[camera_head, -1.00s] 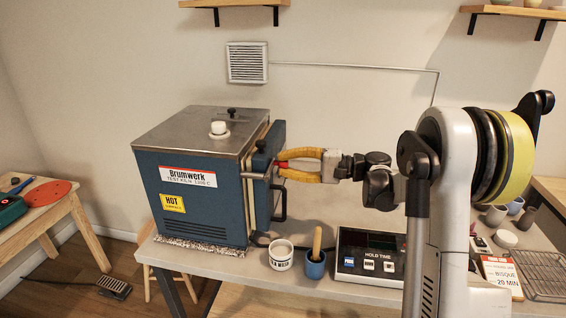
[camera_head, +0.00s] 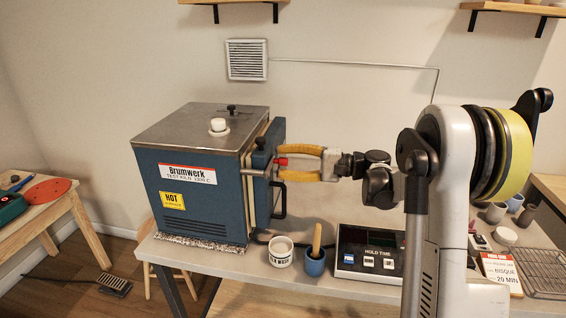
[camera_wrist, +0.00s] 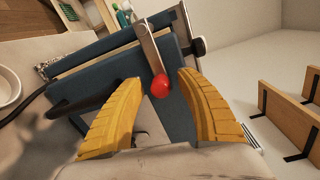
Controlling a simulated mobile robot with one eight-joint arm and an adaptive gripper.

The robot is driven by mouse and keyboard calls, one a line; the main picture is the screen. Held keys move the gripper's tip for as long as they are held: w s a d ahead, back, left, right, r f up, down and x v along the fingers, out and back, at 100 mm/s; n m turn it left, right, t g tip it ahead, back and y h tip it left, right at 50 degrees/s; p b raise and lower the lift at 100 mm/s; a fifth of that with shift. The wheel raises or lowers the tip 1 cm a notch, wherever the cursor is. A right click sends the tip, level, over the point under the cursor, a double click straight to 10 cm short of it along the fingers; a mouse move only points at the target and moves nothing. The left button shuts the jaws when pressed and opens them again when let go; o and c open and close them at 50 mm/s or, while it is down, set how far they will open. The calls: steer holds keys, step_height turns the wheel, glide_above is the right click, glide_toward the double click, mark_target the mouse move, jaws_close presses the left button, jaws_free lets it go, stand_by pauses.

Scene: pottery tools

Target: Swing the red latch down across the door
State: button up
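The blue kiln (camera_head: 200,170) stands on the bench with its door (camera_head: 264,185) on the right side. The latch is a metal bar with a red knob (camera_head: 281,161) at its end, near the upper part of the door. In the wrist view the red knob (camera_wrist: 160,87) shows at the tip of the bar (camera_wrist: 149,45), in front of the blue door panel (camera_wrist: 110,68). My gripper (camera_head: 279,162) has yellow fingers pointing left at the door. They are open on either side of the knob, with gaps visible in the wrist view (camera_wrist: 158,88).
A black handle (camera_head: 281,203) sticks out from the door below my gripper. A wall vent (camera_head: 247,60) is behind. Air above my gripper is clear.

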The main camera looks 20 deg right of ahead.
steer(key=shift+d, duration=0.1)
steer(key=v, duration=1.1)
steer(key=shift+s+d, duration=0.2)
steer(key=shift+d, duration=0.15)
steer(key=s+a+f+n+g+h, duration=0.1)
steer(key=s+a+g+h, duration=0.4)
steer(key=a, duration=1)
steer(key=s+f+n+t+h, duration=0.1)
steer(key=s+f+n+h, duration=0.2)
steer(key=s, duration=0.7)
steer(key=s+f+n+t+h, duration=0.2)
steer(key=s+f+n+h, duration=0.1)
steer(key=s+h, duration=0.4)
steer(key=s+n, duration=0.1)
steer(key=s, duration=0.2)
steer(key=shift+s+f, duration=0.25)
steer(key=shift+f, duration=0.1)
